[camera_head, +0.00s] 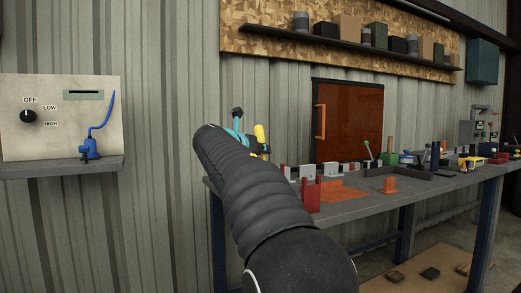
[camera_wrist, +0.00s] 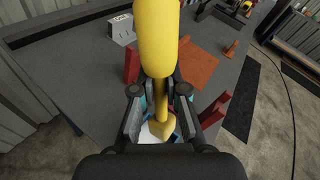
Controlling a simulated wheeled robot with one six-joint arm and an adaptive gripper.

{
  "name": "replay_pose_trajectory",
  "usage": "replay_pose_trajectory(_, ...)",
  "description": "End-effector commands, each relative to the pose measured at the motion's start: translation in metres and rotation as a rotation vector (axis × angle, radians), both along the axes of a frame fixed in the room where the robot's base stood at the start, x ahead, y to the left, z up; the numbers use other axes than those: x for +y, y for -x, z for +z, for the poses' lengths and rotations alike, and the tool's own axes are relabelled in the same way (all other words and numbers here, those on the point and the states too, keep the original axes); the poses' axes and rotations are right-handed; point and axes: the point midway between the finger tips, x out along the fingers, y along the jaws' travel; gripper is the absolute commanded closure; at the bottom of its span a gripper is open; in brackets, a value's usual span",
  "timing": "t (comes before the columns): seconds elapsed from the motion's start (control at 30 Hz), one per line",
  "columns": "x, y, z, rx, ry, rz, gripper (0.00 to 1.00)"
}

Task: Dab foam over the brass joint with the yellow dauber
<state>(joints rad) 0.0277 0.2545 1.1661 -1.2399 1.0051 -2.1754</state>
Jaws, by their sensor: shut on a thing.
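The yellow dauber shows in the wrist view (camera_wrist: 158,40) with its thick handle toward the camera and its thin shaft running down between the fingers. My gripper (camera_wrist: 159,98) is shut on it. Its lower yellow end (camera_wrist: 164,127) overlaps a white and blue thing (camera_wrist: 148,132); I cannot tell whether they touch or what that thing is. In the head view the yellow dauber (camera_head: 261,138) stands out just beyond my dark arm, over the near left end of the bench. My arm hides most of the gripper there. I cannot make out the brass joint in either view.
The grey bench (camera_head: 430,195) runs to the right. It carries a red holder (camera_head: 311,195), an orange mat (camera_head: 343,192), a small orange block (camera_head: 389,185) and several tools farther back. A control panel (camera_head: 60,115) with a blue fitting (camera_head: 90,148) is on the wall at left.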

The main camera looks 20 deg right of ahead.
Motion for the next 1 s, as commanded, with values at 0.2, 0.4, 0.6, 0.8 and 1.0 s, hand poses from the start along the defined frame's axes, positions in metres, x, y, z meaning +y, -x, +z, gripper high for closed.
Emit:
replay_pose_trajectory(0.2, 0.001, 0.0, -0.012, 0.001, 0.002, 0.002, 1.0)
replay_pose_trajectory(0.4, 0.001, 0.0, -0.035, -0.001, 0.0, 0.001, 1.0)
replay_pose_trajectory(0.6, 0.001, 0.0, -0.053, -0.002, 0.001, 0.001, 1.0)
replay_pose_trajectory(0.8, 0.001, 0.0, -0.058, -0.002, 0.001, 0.001, 1.0)
replay_pose_trajectory(1.0, 0.001, 0.0, -0.057, -0.001, 0.0, 0.001, 1.0)
